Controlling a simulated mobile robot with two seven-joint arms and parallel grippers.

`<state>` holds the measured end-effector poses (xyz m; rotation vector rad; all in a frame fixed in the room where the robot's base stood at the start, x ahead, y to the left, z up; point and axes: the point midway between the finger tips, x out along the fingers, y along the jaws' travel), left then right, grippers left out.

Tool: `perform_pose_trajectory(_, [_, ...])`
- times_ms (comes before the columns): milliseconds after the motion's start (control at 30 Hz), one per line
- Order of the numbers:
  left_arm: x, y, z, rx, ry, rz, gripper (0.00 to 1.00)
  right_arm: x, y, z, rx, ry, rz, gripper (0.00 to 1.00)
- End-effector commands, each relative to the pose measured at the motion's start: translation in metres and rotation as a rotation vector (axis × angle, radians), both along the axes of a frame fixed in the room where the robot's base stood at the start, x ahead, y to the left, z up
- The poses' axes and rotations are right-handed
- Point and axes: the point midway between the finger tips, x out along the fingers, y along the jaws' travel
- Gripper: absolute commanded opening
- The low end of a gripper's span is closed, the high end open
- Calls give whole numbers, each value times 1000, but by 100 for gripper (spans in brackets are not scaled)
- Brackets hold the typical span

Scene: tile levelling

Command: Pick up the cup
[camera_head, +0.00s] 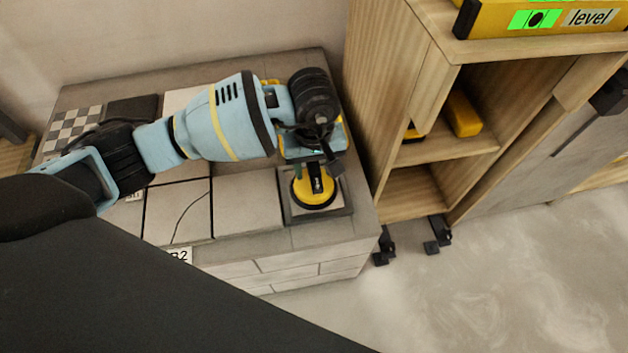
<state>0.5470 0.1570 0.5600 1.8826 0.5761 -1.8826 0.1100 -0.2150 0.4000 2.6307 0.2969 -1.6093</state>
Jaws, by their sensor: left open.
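The cup (314,198) is a suction cup with a round yellow base and a black grip on top. My left gripper (318,161) is open, directly over the cup's black grip. Its fingers are small and partly hidden by my wrist, so I cannot tell whether they touch the grip. My right gripper is not in view.
A wooden shelf unit (400,100) stands close on the right, with a yellow level (545,17) on top and a yellow object (462,114) inside. A cracked pale tile (178,213) and a plain tile (246,202) lie left of the cup. Open floor is at the lower right.

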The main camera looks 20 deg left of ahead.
Motion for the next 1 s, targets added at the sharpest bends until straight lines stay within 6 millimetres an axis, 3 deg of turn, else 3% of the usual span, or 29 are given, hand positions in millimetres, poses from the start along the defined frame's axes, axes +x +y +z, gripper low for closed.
perform_pose_trajectory(67, [0,0,1,0,0,0,44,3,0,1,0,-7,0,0])
perform_pose_trajectory(400, [0,0,1,0,0,0,0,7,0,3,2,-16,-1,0])
perform_pose_trajectory(733, [1,0,6,-1,-3,0,0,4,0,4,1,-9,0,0])
perform_pose_trajectory(1000, [-3,0,42,1,-4,-1,0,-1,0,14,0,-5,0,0])
